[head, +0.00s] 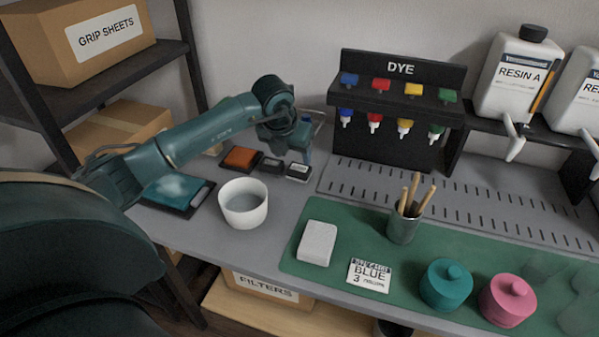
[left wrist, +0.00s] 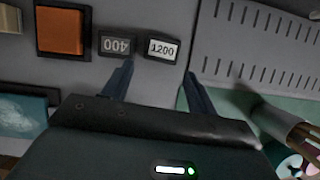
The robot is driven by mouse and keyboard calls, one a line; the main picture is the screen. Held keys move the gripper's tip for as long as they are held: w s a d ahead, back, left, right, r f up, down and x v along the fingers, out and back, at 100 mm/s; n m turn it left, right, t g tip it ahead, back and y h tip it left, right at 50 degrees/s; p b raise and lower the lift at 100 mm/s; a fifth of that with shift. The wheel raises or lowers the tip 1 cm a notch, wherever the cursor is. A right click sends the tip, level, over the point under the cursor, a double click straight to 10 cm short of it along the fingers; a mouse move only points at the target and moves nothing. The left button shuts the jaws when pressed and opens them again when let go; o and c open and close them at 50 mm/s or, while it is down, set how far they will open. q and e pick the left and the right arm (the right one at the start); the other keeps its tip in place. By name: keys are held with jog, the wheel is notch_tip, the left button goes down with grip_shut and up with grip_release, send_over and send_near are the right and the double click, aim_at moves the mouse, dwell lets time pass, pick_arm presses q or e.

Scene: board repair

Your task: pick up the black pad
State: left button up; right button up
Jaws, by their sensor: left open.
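Two small dark pads lie side by side on the grey bench. One is dark with a grey label reading 400 (head: 272,165), and it also shows in the left wrist view (left wrist: 116,46). The other is black with a white label reading 1200 (head: 298,172), and it also shows in the left wrist view (left wrist: 162,49). I cannot tell which one is the black pad. My left gripper (left wrist: 158,84) is open and empty above the bench, its fingers pointing towards the two pads. In the head view its fingertips are hard to make out. My right gripper is not in view.
An orange block in a black tray (head: 240,158) lies just left of the pads. A white bowl (head: 243,212) stands in front of them. A teal pad on a dark tray (head: 178,193) lies further left. The DYE rack (head: 400,110) stands behind right; a slotted plate (head: 480,195) lies right.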

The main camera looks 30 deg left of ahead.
aim_at(299, 168)
pick_arm(q)
jog(key=x, duration=0.8)
jog(key=shift+w+d+r, duration=0.1)
jog(key=shift+w, duration=0.1)
jog(key=c, duration=0.6)
